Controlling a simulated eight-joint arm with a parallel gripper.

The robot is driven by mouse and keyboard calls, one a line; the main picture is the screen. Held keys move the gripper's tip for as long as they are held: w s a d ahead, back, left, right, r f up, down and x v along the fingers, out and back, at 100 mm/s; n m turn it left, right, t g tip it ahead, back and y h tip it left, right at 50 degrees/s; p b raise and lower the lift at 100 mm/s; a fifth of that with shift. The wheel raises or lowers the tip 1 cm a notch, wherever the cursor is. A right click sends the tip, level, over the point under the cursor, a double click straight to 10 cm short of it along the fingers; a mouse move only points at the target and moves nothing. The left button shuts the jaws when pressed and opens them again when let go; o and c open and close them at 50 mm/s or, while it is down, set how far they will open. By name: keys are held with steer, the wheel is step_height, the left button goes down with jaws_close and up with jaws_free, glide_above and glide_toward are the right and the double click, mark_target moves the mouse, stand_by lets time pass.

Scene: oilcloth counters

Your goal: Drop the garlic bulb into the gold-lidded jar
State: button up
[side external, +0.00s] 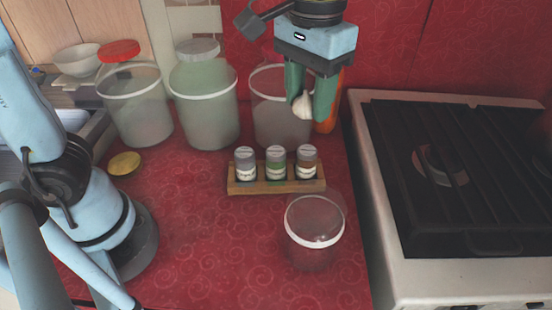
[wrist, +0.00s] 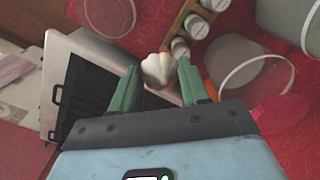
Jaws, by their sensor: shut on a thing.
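The garlic bulb (side external: 303,106) is white and hangs between the tips of my gripper (side external: 304,108), well above the counter. My gripper is shut on the bulb, which also shows in the wrist view (wrist: 157,69) between the green fingers (wrist: 157,85). No jar visibly wears a gold lid. A loose gold-yellow lid (side external: 125,163) lies on the counter at the left. A small clear jar (side external: 314,246) with a white rim stands in front of the spice rack and looks open and empty. A larger clear jar (side external: 268,118) stands behind my gripper, partly hidden.
A wooden rack (side external: 272,187) holds three spice bottles. Two large jars stand at back left, near a red lid (side external: 118,51) and a pale lid (side external: 197,48). An orange object (side external: 331,119) is partly hidden. A stove (side external: 450,170) fills the right. The front counter (side external: 210,250) is clear.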

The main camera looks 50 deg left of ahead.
steer(key=s+d+r, duration=0.3)
steer(key=s+d, duration=0.2)
steer(key=d, duration=0.5)
steer(key=shift+s, duration=0.3)
steer(key=shift+d+f, duration=0.1)
steer(key=shift+f, duration=2.9)
steer(key=o, duration=1.1)
steer(key=shift+r, duration=0.1)
step_height(320, 180, up, 12)
